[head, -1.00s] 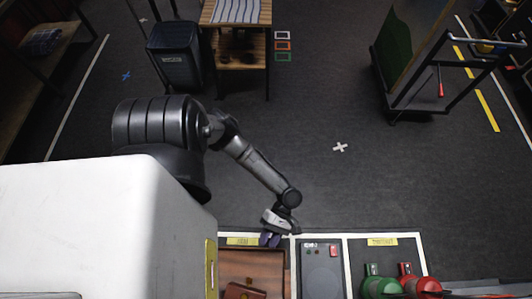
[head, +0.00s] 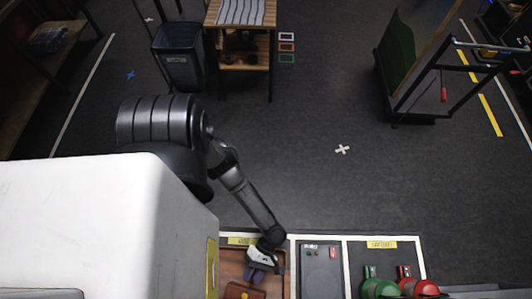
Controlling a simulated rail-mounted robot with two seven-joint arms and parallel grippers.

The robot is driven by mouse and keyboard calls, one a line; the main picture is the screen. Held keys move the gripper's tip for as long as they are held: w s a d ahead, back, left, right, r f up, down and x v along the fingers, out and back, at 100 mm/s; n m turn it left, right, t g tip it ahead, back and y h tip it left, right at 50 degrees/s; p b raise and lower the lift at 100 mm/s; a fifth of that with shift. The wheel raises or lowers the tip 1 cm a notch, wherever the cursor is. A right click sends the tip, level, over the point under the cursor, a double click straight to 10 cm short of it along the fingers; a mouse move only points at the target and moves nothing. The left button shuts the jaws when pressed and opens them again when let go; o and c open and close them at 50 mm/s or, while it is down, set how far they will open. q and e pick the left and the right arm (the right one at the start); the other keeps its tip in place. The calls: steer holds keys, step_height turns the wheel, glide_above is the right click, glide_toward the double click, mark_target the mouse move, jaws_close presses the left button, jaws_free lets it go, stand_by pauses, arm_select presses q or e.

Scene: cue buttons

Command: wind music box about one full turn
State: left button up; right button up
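A small red-brown box (head: 243,291), which may be the music box, sits in a brown wooden tray (head: 232,257) at the bottom edge of the head view. The picture edge cuts it off, and I see no winding key clearly. My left gripper (head: 255,275) points down over the tray, just behind the box. Its fingers are small and dark here, so I cannot tell whether they are open or shut, or whether they touch the box. My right gripper is not in view.
Right of the tray is a grey panel (head: 318,276) with small lights and a red switch. Further right are a green canister (head: 378,288) and a red canister (head: 414,286). A large white block fills the lower left. The dark floor beyond is mostly clear.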

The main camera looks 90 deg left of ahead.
arm_select(q)
steer(key=shift+s+d+f, duration=0.1)
steer(key=shift+s+d, duration=0.1)
steer(key=shift+d, duration=0.1)
jaws_close()
